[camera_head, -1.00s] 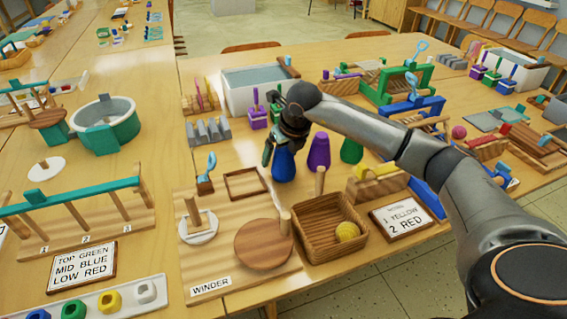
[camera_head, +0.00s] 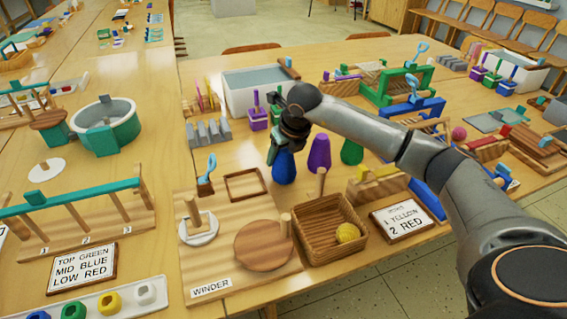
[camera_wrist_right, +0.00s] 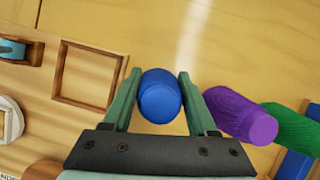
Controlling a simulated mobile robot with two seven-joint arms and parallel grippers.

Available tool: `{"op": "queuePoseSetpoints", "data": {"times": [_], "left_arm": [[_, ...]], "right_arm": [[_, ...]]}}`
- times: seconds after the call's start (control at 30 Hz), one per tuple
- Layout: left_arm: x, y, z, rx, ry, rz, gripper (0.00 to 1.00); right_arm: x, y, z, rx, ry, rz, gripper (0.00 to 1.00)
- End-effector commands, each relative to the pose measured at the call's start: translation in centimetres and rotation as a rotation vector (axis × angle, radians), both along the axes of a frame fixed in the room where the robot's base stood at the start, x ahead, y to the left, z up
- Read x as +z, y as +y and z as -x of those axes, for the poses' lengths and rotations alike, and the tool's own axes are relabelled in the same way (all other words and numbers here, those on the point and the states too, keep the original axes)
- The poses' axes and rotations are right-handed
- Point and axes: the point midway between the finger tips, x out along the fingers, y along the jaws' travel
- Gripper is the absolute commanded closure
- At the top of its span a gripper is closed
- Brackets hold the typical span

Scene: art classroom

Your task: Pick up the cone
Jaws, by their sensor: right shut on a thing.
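The blue cone (camera_head: 284,168) stands upright on the table, left of a purple cone (camera_head: 319,153) and a green cone (camera_head: 352,151). My right gripper (camera_head: 275,153) reaches down over the blue cone and is shut on it. In the right wrist view the blue cone (camera_wrist_right: 160,96) sits between the two green fingers of the right gripper (camera_wrist_right: 160,92). The purple cone (camera_wrist_right: 240,114) and green cone (camera_wrist_right: 292,128) are close beside the right finger there. My left gripper is not in view.
An empty wooden frame (camera_head: 263,194) lies left of the blue cone. A wicker basket (camera_head: 309,246) with a yellow ball stands in front. The winder board (camera_head: 196,268) is at front left, and a white tub (camera_head: 228,98) is behind.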

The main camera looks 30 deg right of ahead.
Motion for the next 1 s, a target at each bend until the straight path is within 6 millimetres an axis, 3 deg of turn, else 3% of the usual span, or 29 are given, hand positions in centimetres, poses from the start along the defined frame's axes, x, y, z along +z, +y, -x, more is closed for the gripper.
{"op": "queuePoseSetpoints", "data": {"times": [0.27, 0.47, 0.57, 0.73, 1.0], "left_arm": [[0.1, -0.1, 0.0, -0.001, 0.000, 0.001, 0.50], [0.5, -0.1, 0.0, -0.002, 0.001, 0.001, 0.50], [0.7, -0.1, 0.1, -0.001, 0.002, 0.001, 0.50], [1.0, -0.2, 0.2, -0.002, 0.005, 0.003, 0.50], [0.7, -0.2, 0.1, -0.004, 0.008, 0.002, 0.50]], "right_arm": [[0.7, 0.0, -0.1, 0.000, -0.003, 0.000, 1.00], [3.5, 0.0, -0.1, 0.000, -0.006, -0.001, 1.00], [5.2, 0.5, 1.4, 0.003, -0.005, 0.003, 1.00], [9.6, 1.8, 4.8, 0.003, -0.007, 0.003, 1.00], [11.6, 3.7, 10.1, 0.002, -0.003, 0.002, 1.00]]}}
